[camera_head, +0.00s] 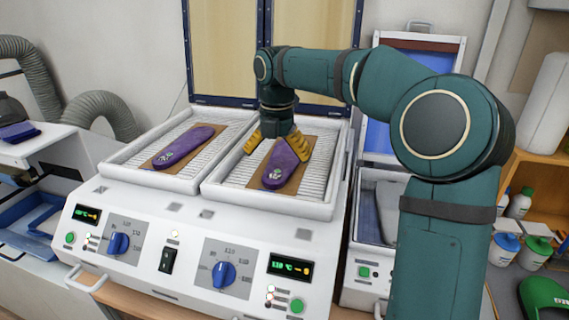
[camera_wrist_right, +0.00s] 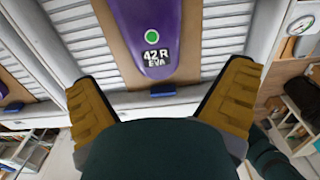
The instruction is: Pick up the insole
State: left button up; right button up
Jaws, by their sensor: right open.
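A purple insole (camera_head: 279,172) lies on a brown board (camera_head: 303,157) on the right heating tray of the white machine. In the right wrist view the purple insole (camera_wrist_right: 152,15) carries a green dot and a "42 R EVA" label. My right gripper (camera_head: 276,143), with yellow fingers, is open above the far part of this insole; the fingers are spread on either side of it. It hides the insole's far end in the head view. A second purple insole (camera_head: 183,146) lies on a board on the left tray. My left gripper is not in view.
The white machine (camera_head: 190,240) has knobs and displays along its front, and raised rims around the trays. Another blue-and-white machine (camera_head: 377,209) stands to the right. Bottles (camera_head: 520,203) sit on a shelf at the far right. Grey hoses (camera_head: 104,112) are at the left.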

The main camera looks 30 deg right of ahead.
aim_at(275, 175)
jog(key=f, duration=0.2)
jog(key=f+b, duration=0.1)
jog(key=f, duration=0.2)
jog(key=shift+w+a, duration=0.15)
jog(key=shift+w, duration=0.05)
jog(key=c, duration=1.1)
